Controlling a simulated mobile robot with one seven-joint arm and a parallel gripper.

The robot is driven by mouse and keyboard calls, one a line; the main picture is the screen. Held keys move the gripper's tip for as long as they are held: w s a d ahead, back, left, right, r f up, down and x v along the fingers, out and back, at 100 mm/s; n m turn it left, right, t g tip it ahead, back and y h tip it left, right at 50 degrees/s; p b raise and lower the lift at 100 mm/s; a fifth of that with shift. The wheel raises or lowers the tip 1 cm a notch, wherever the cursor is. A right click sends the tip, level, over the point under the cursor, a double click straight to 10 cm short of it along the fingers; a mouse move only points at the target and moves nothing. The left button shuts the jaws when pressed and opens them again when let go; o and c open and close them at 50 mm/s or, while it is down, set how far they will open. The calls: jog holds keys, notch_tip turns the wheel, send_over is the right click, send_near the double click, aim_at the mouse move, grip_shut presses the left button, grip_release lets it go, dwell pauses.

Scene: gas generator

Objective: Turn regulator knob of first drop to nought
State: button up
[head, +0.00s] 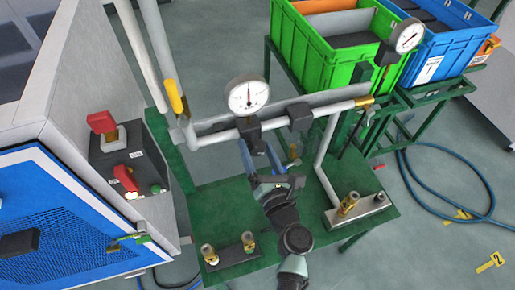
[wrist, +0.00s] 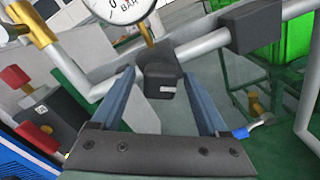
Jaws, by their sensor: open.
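A black regulator knob (head: 254,132) sits on the horizontal grey pipe (head: 221,136), just under a round white gauge (head: 247,95). In the wrist view the knob (wrist: 161,77) lies between the tips of the two blue-grey fingers, with visible space on both sides. My gripper (head: 260,155) is open and empty in front of the knob; it also shows in the wrist view (wrist: 159,82). I cannot tell how far the fingers reach along the knob. The gauge (wrist: 122,8) is cut off by the top edge of the wrist view.
A second black block (head: 299,116) is on the same pipe to the right. A yellow-handled valve (head: 176,103) is at left. Red switches (head: 103,122) are on the grey cabinet. A green table (head: 210,200) carries brass fittings. Green and blue crates (head: 335,55) stand behind.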

grip_shut()
dwell(0.4)
jog(key=shift+n, duration=0.3)
jog(key=n+b, duration=0.3)
jog(key=n, duration=0.2)
jog(key=shift+f, duration=0.15)
jog(key=n+b, duration=0.3)
jog(key=n, duration=0.3)
jog(key=shift+n, duration=0.3)
jog(key=n+b, duration=0.4)
jog(key=n, duration=0.2)
jog(key=shift+a, duration=0.1)
jog(key=n+b, duration=0.3)
jog(key=n, duration=0.2)
jog(key=shift+n+b, duration=0.3)
jog(key=shift+n, duration=0.2)
